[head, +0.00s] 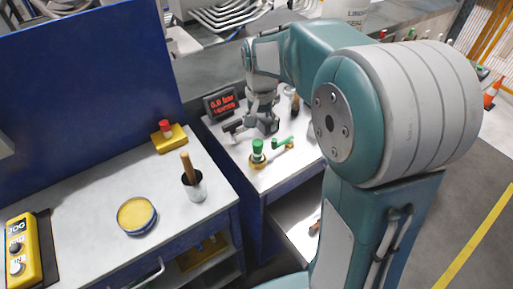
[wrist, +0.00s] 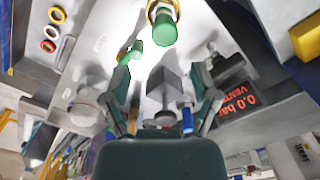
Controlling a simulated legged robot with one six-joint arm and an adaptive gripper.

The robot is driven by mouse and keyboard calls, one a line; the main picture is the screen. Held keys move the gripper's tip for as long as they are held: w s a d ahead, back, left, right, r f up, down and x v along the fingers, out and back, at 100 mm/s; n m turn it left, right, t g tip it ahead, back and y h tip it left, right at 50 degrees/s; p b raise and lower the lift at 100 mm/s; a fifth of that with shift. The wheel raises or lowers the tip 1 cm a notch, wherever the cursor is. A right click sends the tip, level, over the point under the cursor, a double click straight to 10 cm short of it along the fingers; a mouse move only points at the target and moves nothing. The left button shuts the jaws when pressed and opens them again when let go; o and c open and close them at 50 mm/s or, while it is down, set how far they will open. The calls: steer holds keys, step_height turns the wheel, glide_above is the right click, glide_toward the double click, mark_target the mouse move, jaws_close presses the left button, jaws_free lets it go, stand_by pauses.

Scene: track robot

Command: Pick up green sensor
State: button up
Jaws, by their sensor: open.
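A green cylinder with a brass-coloured collar, which looks like the green sensor (head: 257,147), stands upright on a yellow fitting on the grey bench. A smaller green handle-like piece (head: 283,141) sits just to its right. In the wrist view, the green sensor (wrist: 163,30) is at the top centre, beyond the fingertips, and the small green piece (wrist: 134,50) is left of it. My gripper (head: 262,122) is above the bench, behind the sensor in the head view. In the wrist view, my gripper (wrist: 163,85) has its fingers spread, with no object held between them.
A display with red text (head: 221,103) stands behind and left of the sensor. The nearer left bench holds a yellow block with a red cap (head: 168,136), a cup with a wooden handle (head: 194,186), a round yellow tin (head: 136,215) and a yellow jog box (head: 20,250).

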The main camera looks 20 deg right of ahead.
mark_target(257, 151)
steer(key=f, duration=0.4)
steer(key=shift+s+a+f, duration=0.1)
steer(key=shift+a+f, duration=0.05)
steer(key=shift+a, duration=0.1)
step_height(257, 151, down, 6)
steer(key=shift+a+r, duration=0.1)
steer(key=shift+a, duration=0.05)
jaws_close()
